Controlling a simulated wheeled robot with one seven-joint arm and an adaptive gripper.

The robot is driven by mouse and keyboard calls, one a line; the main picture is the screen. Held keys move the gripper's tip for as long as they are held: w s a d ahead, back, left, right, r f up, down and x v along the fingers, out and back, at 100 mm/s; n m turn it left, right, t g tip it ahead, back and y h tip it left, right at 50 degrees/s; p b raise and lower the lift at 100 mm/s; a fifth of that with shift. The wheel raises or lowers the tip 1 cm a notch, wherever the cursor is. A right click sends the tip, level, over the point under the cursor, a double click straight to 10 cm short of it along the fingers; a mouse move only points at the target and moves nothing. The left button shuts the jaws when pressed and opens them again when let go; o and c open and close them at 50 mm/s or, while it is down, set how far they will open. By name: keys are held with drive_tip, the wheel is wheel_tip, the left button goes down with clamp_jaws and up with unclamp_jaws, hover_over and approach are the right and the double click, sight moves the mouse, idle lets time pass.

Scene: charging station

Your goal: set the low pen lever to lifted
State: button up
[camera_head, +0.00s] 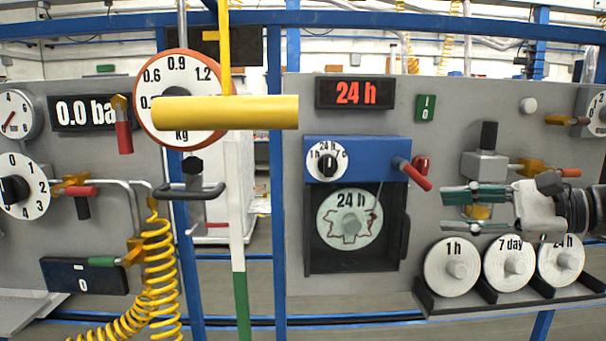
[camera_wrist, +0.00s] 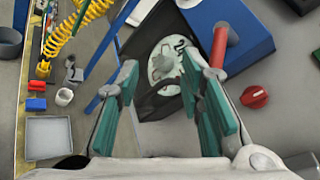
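A lever with a red handle (camera_head: 416,176), which I take as the pen lever, sits on the right side of the blue recorder box (camera_head: 372,150). Its handle slants down to the right. It also shows in the wrist view (camera_wrist: 219,47), beside the tip of the right finger. My gripper (camera_head: 446,210) is open and empty, with teal pads, to the right of and below the lever in the head view; its spread fingers show in the wrist view (camera_wrist: 162,85). The round chart (camera_head: 350,218), marked 24 h, sits in the recorder below the box; pen contact is unclear.
A red knob (camera_head: 421,163) is just behind the lever handle; it also shows in the wrist view (camera_wrist: 254,97). An open dark door (camera_head: 404,225) flanks the chart. Spare discs (camera_head: 452,267) stand in a rack below my gripper. A yellow bar (camera_head: 225,112) hangs at left.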

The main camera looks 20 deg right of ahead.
sight(426, 181)
drive_tip(key=s+d+r+m+t+h, duration=0.1)
drive_tip(key=s+d+r+m+t, duration=0.15)
drive_tip(key=d, duration=0.45)
drive_tip(key=shift+t, duration=0.45)
drive_tip(key=x, duration=1.4)
drive_tip(key=shift+w, duration=0.1)
drive_tip(key=shift+c, duration=0.6)
clamp_jaws()
